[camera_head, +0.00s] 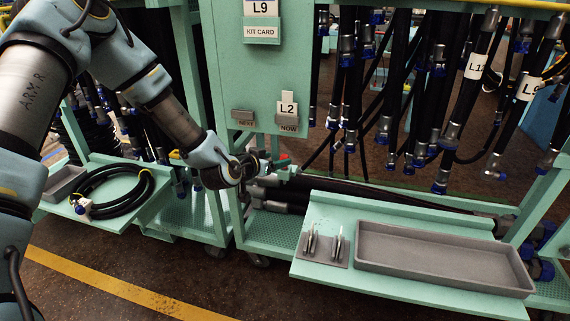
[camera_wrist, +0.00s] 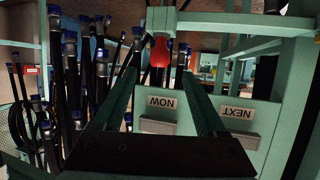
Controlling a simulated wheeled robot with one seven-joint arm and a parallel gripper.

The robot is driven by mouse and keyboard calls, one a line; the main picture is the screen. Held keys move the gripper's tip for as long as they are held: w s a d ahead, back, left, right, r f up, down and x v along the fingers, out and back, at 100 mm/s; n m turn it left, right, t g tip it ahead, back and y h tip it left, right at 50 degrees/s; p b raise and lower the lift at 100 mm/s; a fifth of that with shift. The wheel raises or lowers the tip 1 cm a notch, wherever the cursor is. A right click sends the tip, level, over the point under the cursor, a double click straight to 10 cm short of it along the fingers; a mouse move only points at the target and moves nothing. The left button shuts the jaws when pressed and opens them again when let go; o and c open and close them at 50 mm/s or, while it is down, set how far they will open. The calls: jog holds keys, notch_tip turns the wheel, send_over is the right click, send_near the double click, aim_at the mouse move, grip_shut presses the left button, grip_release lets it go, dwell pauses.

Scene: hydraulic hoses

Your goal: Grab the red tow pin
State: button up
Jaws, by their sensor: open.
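The red tow pin (camera_wrist: 159,51) shows its rounded red head in the wrist view, upper middle, ahead of my fingertips. In the head view only a small red spot of it (camera_head: 284,157) shows just beyond my gripper, and the rest is hidden. My gripper (camera_wrist: 160,74) is open and empty. Its two fingers lie to either side of the pin's line, with a gap between them. In the head view my gripper (camera_head: 285,170) is low in front of the green cart, below the NOW label. I cannot tell the exact distance to the pin.
A green panel (camera_head: 228,80) with NEXT and NOW card holders stands above my gripper. Hoses hang behind on the right. A grey tray (camera_head: 440,281) and a small metal-parts plate (camera_head: 324,256) sit on the front shelf. A coiled hose (camera_head: 115,207) lies at left.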

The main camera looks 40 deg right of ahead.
aim_at(285, 170)
jog(key=shift+f+p+x, duration=0.15)
jog(key=shift+p+x, duration=0.25)
jog(key=shift+x, duration=1.15)
jog(key=shift+f+p+x, duration=0.2)
jog(key=shift+p+x, duration=0.2)
jog(key=shift+x, duration=1.2)
jog(key=shift+s+a, duration=0.1)
jog(key=shift+a, duration=0.05)
jog(key=shift+c, duration=0.4)
grip_shut()
